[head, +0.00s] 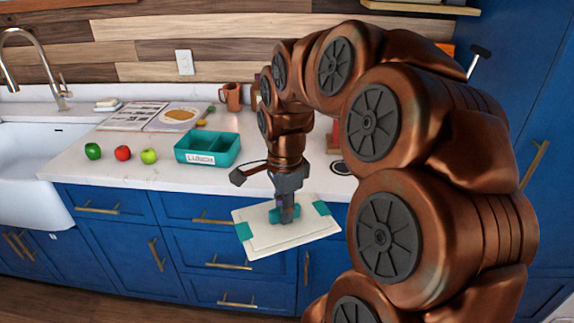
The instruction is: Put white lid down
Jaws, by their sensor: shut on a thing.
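The white lid (262,238) is a flat pale panel with teal clips at its edges and a teal piece in the middle. My gripper (286,214) is shut on the lid's teal middle piece, and its fingertips are partly hidden there. The lid hangs in the air in front of the blue drawers, close to the counter's front edge, slightly tilted in the picture. A teal lunch box (207,147) with a "LUNCH" label stands uncovered on the counter, behind and to the left of the lid.
A green pepper (93,151), a red apple (123,153) and a green apple (149,156) stand left of the box. Behind lie an open book (134,115) and a spoon (207,114); a brown mug (231,97) stands near the wall. Bare white counter (125,178) lies in front.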

